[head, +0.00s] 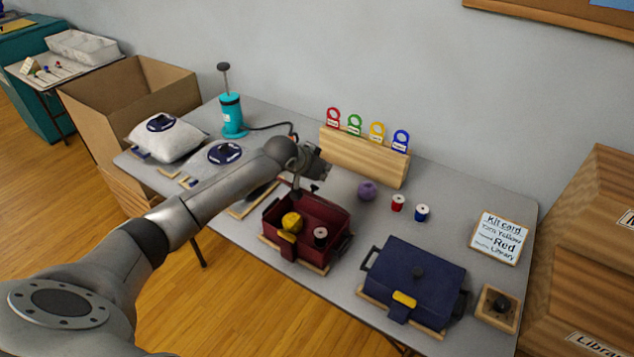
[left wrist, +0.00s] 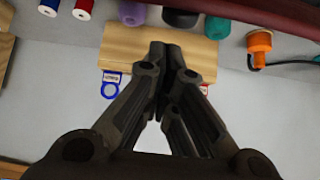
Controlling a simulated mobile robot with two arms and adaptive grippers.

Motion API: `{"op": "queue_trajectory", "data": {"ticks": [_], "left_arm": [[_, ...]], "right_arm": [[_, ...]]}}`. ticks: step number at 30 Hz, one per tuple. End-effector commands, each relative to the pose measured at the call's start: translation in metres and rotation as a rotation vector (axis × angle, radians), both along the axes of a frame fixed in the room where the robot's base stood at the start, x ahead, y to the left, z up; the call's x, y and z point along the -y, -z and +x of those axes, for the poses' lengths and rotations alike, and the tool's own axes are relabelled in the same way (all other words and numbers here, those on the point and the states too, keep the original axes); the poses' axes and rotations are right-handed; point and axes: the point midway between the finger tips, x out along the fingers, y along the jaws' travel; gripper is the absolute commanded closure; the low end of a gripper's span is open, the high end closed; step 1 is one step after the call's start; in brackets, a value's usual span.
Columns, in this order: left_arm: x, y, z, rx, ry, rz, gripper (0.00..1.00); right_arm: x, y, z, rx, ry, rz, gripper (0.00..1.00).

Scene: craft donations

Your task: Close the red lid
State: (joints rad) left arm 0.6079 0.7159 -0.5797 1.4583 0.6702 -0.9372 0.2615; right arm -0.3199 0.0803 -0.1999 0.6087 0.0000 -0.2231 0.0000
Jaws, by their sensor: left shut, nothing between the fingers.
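The dark red box (head: 333,243) stands open at the front middle of the table in the head view. A yellow ball (head: 291,222) and a dark spool (head: 320,236) show in it. No separate red lid shows clearly. A dark red edge (left wrist: 272,14) crosses the top right of the left wrist view; I cannot tell whether it is lid or box. My left gripper (head: 314,186) is above the table, just behind the box. In the left wrist view the gripper (left wrist: 166,48) is shut and empty. My right gripper is out of view.
A wooden rack (head: 362,158) with coloured tags stands behind. Purple yarn (head: 367,190), a red spool (head: 397,203) and a blue spool (head: 422,213) lie right of the gripper. A closed blue box (head: 418,278) stands to the right. A teal pump (head: 232,115) stands at back left.

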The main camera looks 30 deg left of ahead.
Motion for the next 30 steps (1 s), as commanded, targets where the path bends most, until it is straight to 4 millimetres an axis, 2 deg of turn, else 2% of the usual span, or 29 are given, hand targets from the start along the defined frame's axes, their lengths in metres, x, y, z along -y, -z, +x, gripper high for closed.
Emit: {"op": "queue_trajectory", "data": {"ticks": [6,10,18,21,30], "left_arm": [[-0.002,0.01,-0.02,0.196,0.001,-0.015,1.0],[-0.003,0.016,-0.035,0.317,0.001,-0.026,1.0],[-0.006,0.031,-0.063,0.571,-0.005,-0.049,1.0],[-0.007,0.035,-0.073,0.662,-0.006,-0.055,1.0],[-0.008,0.048,-0.092,0.664,-0.001,-0.052,1.0]], "right_arm": [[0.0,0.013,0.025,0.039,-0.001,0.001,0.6],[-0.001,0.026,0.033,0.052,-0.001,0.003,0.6],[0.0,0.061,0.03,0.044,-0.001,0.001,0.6],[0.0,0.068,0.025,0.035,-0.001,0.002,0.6],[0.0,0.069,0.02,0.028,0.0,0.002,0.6]]}}
